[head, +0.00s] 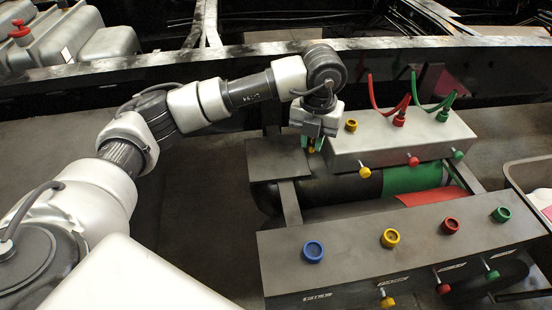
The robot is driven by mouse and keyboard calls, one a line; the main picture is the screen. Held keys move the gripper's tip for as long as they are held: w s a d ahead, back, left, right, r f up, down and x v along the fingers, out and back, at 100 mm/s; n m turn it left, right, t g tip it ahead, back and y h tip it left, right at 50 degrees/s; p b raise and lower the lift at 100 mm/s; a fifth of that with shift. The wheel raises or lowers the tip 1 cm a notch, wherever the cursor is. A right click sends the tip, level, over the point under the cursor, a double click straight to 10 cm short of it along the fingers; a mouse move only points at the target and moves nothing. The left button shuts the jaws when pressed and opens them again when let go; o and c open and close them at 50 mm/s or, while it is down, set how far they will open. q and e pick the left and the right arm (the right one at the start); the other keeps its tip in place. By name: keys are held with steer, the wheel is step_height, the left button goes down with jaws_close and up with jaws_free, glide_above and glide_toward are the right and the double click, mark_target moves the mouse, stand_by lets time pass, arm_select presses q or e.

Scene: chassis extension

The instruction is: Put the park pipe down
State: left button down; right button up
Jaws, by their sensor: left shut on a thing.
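My left gripper (312,143) is at the left end of the rear grey box, its green-tipped fingers pointing down. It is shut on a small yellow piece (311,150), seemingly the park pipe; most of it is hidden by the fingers. The rear grey box (375,147) has a yellow socket (351,125) on top, just right of the gripper. A red hose (383,110) and a green hose (437,104) are attached on its top. My right gripper is not in view.
A front grey box (340,255) carries blue (313,251), yellow (389,238), red (450,225) and green (501,214) sockets. A dark cylinder with a green band (412,178) lies between the boxes. A dark beam (420,58) runs behind. A grey bin (515,175) stands at right.

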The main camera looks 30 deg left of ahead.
arm_select(q)
steer(key=w+n, duration=0.2)
steer(key=n, duration=0.4)
glide_above(276, 156)
step_height(276, 156, down, 6)
steer(key=shift+f+b, duration=0.2)
steer(key=shift+b, duration=0.2)
steer(key=shift+a+f, duration=0.1)
steer(key=shift+f, duration=0.05)
step_height(276, 156, down, 3)
steer(key=shift+f, duration=0.4)
steer(key=c, duration=1.1)
jaws_free()
steer(key=shift+r, duration=0.2)
step_height(276, 156, up, 12)
steer(key=shift+f, duration=0.15)
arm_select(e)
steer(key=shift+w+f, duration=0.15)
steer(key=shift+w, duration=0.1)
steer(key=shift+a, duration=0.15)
